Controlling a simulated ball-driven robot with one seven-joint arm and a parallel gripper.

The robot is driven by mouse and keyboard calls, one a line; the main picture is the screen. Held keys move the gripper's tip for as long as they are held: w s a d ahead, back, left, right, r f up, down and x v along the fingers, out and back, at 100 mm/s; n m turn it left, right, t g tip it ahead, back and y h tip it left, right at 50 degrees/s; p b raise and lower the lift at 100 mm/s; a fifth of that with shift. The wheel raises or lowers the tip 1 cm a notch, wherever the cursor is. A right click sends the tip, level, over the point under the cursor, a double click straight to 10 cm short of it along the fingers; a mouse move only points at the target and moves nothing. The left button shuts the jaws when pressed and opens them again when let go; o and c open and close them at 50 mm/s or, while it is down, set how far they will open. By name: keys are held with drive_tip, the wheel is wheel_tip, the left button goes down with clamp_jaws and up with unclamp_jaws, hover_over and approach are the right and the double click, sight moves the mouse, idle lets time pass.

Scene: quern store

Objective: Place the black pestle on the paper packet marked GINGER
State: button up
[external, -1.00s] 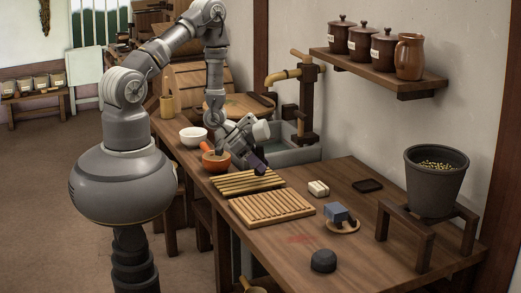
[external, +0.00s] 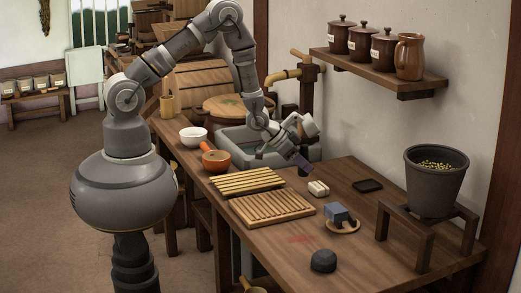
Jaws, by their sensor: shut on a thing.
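My gripper (external: 304,164) is above the right part of the counter, near the sink's front corner. It points down and is shut on a small dark thing at its tip. This may be the black pestle, but its shape is mostly hidden by the fingers. A small cream packet (external: 318,188) lies on the counter just below and right of my gripper, apart from it. Its marking is too small to read, so I cannot tell whether it says GINGER.
Two slatted wooden racks (external: 272,208) lie left of the packet. A black tray (external: 367,185), a blue block on a round board (external: 344,226) and a black dome (external: 323,261) are around it. An orange bowl (external: 216,166) and white bowl (external: 193,141) stand further left.

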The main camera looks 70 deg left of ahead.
drive_tip(key=w, duration=0.3)
drive_tip(key=w+b, duration=0.1)
drive_tip(key=w, duration=0.1)
drive_tip(key=shift+w+d+f, duration=0.25)
drive_tip(key=shift+d+f, duration=0.15)
drive_tip(key=shift+f+b, duration=0.65)
drive_tip(key=shift+f, duration=1)
drive_tip(key=shift+f, duration=0.15)
drive_tip(key=o, duration=1.1)
drive_tip(key=shift+c, duration=0.2)
drive_tip(key=shift+r, duration=0.25)
drive_tip(key=p+v, duration=0.3)
drive_tip(key=v, duration=0.9)
